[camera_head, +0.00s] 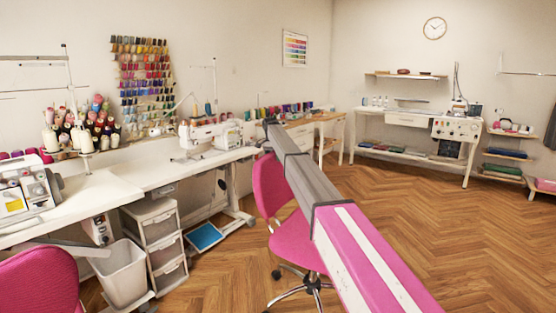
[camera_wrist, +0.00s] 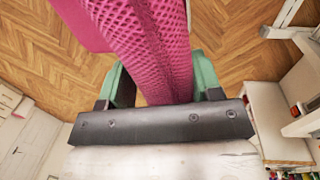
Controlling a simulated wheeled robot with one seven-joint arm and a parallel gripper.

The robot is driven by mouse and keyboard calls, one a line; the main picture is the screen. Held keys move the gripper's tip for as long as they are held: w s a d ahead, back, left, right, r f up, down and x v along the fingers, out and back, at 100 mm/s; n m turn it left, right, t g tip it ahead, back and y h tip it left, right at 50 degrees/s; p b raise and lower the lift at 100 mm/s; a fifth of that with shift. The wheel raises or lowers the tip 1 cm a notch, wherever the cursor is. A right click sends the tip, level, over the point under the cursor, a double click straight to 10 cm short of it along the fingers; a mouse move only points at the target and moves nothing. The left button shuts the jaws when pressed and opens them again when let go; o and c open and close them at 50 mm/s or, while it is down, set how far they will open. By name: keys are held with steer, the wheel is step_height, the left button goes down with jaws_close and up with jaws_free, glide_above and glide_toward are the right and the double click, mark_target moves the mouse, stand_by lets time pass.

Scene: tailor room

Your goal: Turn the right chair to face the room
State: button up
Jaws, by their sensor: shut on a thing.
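The right chair (camera_head: 268,188) is pink with a mesh back, stands upright on a wheeled base beside the sewing tables, and is partly hidden behind my arm. Its seat (camera_head: 290,256) lies below and to the right of the backrest, on the open-floor side. In the wrist view the pink mesh backrest (camera_wrist: 150,45) runs between the green fingers of my gripper (camera_wrist: 161,82), which is shut on it. In the head view my arm reaches across to the top of the backrest, and the fingers cannot be made out there.
Another pink chair (camera_head: 40,285) is at the lower left. A white bin (camera_head: 122,275) and a drawer unit (camera_head: 157,240) stand under the white sewing table (camera_head: 115,190). A blue pedal (camera_head: 205,237) lies on the floor left of the right chair. The wooden floor (camera_head: 440,225) to the right is clear.

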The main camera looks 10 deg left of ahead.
steer(key=shift+w+d+m, duration=0.35)
steer(key=shift+w+d, duration=0.2)
steer(key=shift+w, duration=0.25)
steer(key=shift+w+d+m, duration=0.35)
steer(key=shift+w+d, duration=0.15)
steer(key=shift+w, duration=0.3)
steer(key=o, duration=1.3)
steer(key=r, duration=0.7)
steer(key=a+r, duration=0.1)
steer(key=r, duration=0.2)
steer(key=shift+w+r, duration=0.3)
steer(key=shift+r, duration=0.05)
